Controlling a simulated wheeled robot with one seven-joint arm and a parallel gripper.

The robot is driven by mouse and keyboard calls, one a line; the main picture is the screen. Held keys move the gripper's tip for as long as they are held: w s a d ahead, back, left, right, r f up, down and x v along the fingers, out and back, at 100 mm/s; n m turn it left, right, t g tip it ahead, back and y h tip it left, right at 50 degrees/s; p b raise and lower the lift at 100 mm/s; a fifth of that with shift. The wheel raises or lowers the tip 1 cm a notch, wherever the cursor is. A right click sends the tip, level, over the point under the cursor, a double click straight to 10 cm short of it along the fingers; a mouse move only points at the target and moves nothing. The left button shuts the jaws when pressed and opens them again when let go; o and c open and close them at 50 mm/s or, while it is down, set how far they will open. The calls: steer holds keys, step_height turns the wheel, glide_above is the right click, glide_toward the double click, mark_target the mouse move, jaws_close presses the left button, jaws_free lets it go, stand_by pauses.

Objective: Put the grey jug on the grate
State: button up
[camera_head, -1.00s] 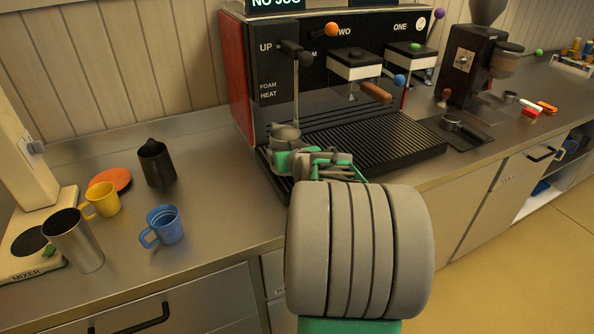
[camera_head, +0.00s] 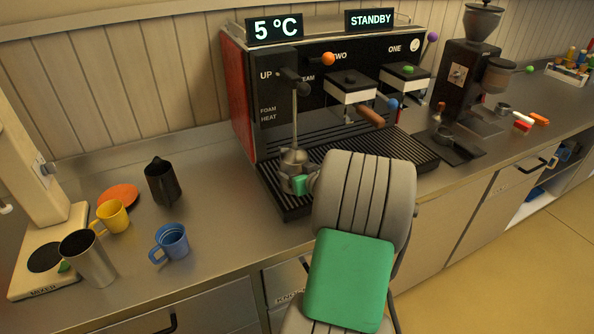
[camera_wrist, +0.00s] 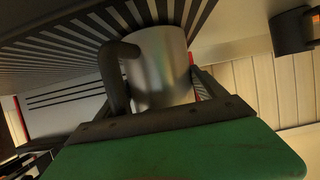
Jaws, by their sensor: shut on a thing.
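The grey metal jug (camera_head: 293,165) is at the left end of the black slatted grate (camera_head: 395,147), below the steam wand (camera_head: 295,118). It looks upright, and the wand reaches down to its mouth. My gripper (camera_head: 303,185) is shut on the jug from the front right; my arm hides part of the grate. In the wrist view the jug (camera_wrist: 160,65) fills the space ahead of my gripper, its dark handle at the left and the grate's slats (camera_wrist: 70,45) behind. I cannot tell for certain whether its base fully rests on the grate.
A black jug (camera_head: 162,183), orange disc (camera_head: 118,195), yellow mug (camera_head: 112,216), blue mug (camera_head: 171,242) and tall metal cup (camera_head: 88,258) stand left on the counter, beside a mixer (camera_head: 40,255). A grinder (camera_head: 468,85) stands right. Displays read "5 °C" (camera_head: 275,30) and "STANDBY" (camera_head: 370,19).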

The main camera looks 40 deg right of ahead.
steer(key=shift+f+b, duration=0.2)
steer(key=shift+b, duration=0.1)
steer(key=o, duration=1.6)
steer(key=shift+c, duration=0.2)
steer(key=shift+r, duration=0.1)
steer(key=shift+r+p, duration=0.25)
steer(key=shift+p, duration=0.2)
steer(key=b+v, duration=0.2)
steer(key=v, duration=1)
steer(key=shift+f+b, duration=0.25)
steer(key=shift+b, duration=0.05)
